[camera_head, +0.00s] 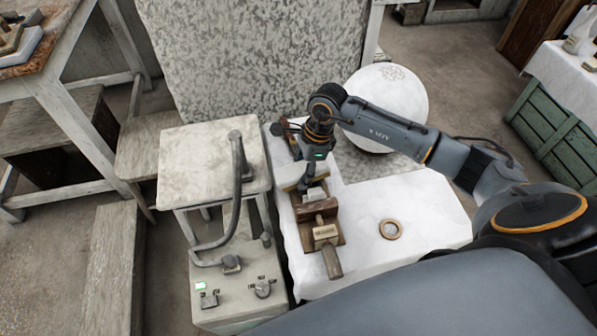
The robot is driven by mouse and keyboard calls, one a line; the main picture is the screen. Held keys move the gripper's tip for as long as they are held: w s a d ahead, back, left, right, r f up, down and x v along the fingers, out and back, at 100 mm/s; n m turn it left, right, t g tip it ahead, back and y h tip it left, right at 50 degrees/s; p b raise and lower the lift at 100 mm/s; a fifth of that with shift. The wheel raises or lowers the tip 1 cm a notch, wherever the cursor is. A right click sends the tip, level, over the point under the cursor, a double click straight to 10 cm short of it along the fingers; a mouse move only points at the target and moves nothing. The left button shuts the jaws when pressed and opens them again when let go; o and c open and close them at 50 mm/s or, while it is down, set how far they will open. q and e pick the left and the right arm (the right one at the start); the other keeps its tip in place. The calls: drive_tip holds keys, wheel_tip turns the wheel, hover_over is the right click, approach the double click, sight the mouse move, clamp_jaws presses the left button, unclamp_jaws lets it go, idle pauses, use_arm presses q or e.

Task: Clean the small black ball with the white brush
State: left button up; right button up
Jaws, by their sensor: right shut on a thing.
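My right gripper (306,182) points down over the white-covered table, just behind the wooden rack. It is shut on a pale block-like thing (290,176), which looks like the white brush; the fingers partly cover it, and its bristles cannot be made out. I cannot pick out a small black ball; it may be hidden behind the gripper and wrist or too small to tell. My left gripper is not in view.
A wooden rack (301,213) with a wooden-handled brush (327,234) lies in front of the gripper. A bent grey pipe (237,190) rises at left.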

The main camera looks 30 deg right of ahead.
drive_tip(key=shift+w+a+r+p, duration=0.1)
drive_tip(key=shift+a+r+p, duration=0.1)
drive_tip(key=shift+r+p, duration=0.3)
drive_tip(key=shift+a+r+p, duration=0.15)
drive_tip(key=shift+r+p, duration=0.05)
drive_tip(key=shift+r, duration=0.45)
drive_tip(key=shift+r, duration=0.15)
drive_tip(key=shift+w+a+r+p, duration=0.1)
drive_tip(key=shift+a+r+p, duration=0.2)
drive_tip(key=shift+r+p, duration=0.5)
drive_tip(key=shift+w+a+r+p, duration=0.1)
drive_tip(key=shift+a+r+p, duration=0.25)
drive_tip(key=shift+r, duration=0.7)
